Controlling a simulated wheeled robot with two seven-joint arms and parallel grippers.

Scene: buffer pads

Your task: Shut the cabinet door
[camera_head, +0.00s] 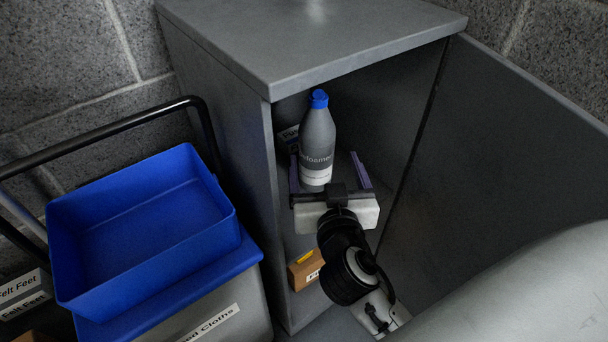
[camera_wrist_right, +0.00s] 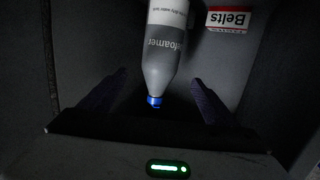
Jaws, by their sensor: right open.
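The grey cabinet (camera_head: 225,150) stands against the wall, and its door (camera_head: 490,150) is swung wide open to the right in the head view. My right gripper (camera_head: 327,172) is inside the cabinet opening, its two purple fingers spread apart and holding nothing. A grey bottle with a blue cap (camera_head: 318,140) stands upright on the shelf, at or just beyond the fingers. The bottle also shows between the open fingers in the right wrist view (camera_wrist_right: 165,60), upside down there. I cannot tell whether they touch. The door's handle is not visible. My left gripper is not in view.
A cardboard box (camera_head: 305,272) sits low in the cabinet. A red and white "Belts" label (camera_wrist_right: 229,18) shows inside. An empty blue bin (camera_head: 145,225) on a cart with a black handle (camera_head: 95,128) stands left of the cabinet. My arm crosses the lower right, before the door.

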